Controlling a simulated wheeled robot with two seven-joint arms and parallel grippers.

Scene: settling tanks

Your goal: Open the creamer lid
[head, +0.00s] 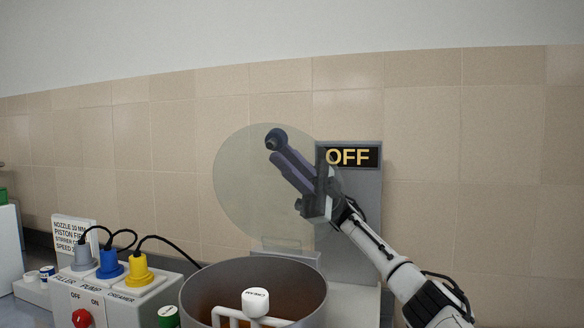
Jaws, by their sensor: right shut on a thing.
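The creamer (310,296) is a grey round tank at the bottom centre, open at the top with a brown inside. Its clear round lid (240,195) stands raised, nearly upright, above the tank's back rim. A clear hinge-like piece (283,247) is below the lid. My left gripper is not in view.
A white cap (256,300) on a white frame stands in the tank. Left is a control box (110,305) with grey, blue and yellow plugs, black cables and a red knob (82,318). A grey panel with an OFF sign (348,156) stands behind my right arm.

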